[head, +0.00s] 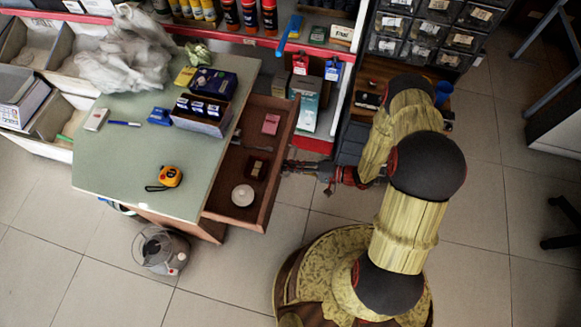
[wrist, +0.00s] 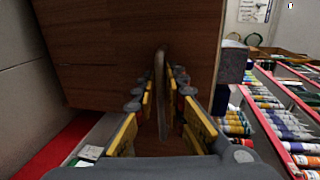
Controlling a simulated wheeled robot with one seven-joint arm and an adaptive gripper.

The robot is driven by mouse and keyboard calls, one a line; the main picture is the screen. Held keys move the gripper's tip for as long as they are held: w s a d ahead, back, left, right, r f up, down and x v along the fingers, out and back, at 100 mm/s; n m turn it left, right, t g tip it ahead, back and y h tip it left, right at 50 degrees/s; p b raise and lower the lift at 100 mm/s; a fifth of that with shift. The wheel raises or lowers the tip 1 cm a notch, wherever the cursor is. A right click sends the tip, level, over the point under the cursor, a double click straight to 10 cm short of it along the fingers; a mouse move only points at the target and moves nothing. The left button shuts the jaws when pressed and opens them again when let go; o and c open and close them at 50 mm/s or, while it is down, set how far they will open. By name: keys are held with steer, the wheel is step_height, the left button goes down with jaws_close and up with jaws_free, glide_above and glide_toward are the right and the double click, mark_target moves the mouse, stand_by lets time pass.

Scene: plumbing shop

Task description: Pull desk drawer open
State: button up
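The desk (head: 125,160) has a pale green top and stands at the left in the head view. Its brown wooden drawer (head: 279,165) is pulled out to the right, with its inside showing. My gripper (head: 288,166) is at the outer face of the drawer front. In the wrist view the wooden drawer front (wrist: 105,45) fills the upper left. A thin upright handle (wrist: 161,75) stands out from it between the yellow-padded fingers of my gripper (wrist: 160,88). The fingers look closed on the handle; their exact contact is partly hidden.
The drawer holds a pink item (head: 271,124), a dark box (head: 257,168) and a white round thing (head: 243,195). A tape measure (head: 170,176) lies on the desk. Stocked shelves (head: 340,45) stand behind. A clear-bowled appliance (head: 160,249) is on the floor. Tiled floor (head: 490,200) is free at right.

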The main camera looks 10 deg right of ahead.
steer(key=v, duration=1.2)
steer(key=shift+m, duration=0.3)
